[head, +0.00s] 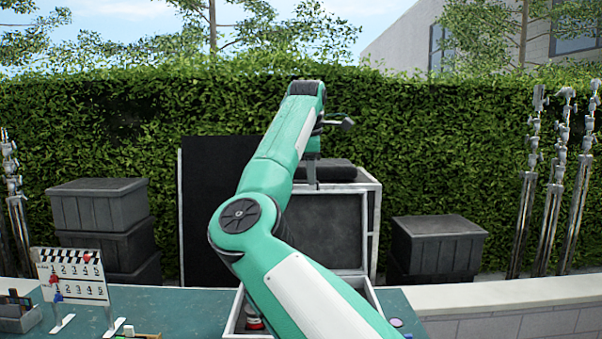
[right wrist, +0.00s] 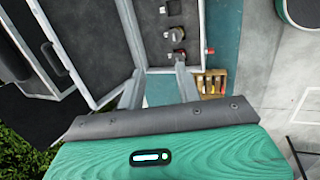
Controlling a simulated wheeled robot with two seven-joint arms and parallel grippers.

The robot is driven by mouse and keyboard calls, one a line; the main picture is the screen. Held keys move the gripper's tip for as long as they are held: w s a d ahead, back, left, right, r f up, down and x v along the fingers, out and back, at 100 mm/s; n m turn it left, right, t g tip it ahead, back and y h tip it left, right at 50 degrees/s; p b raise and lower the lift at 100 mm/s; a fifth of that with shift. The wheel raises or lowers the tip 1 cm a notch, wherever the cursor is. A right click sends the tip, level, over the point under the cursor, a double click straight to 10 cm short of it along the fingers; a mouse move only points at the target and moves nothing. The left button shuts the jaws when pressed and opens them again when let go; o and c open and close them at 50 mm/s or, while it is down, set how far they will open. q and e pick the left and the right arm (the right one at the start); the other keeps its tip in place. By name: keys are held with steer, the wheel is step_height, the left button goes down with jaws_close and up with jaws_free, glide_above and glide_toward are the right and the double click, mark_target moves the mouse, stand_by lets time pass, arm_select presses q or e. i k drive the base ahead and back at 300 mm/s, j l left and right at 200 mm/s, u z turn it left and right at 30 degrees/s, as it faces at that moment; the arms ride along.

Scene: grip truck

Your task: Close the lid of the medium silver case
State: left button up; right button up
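The silver case stands open in the head view. Its dark-lined lid (head: 335,225) is raised at the back, and its pale-rimmed base (head: 373,293) is mostly hidden behind my right arm. In the right wrist view the base (right wrist: 190,18) shows a dark lining with several small fittings in it. My right gripper (head: 312,187) is high, by the upper edge of the raised lid; contact cannot be told. Its two fingers, seen in the right wrist view (right wrist: 161,74), are spread with nothing between them. My left gripper is out of view.
A clapperboard (head: 72,275) stands on the green table (head: 180,305) at left. Stacked dark crates (head: 100,210) stand behind it, and another crate stack (head: 438,245) stands at right. A tall dark panel (head: 205,205) stands beside the lid. Metal stands (head: 550,190) are at far right.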

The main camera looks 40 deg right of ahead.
mark_target(329, 227)
steer(key=i+l, duration=0.5)
steer(key=l, duration=0.15)
steer(key=i+l, duration=0.55)
steer(key=l, duration=0.1)
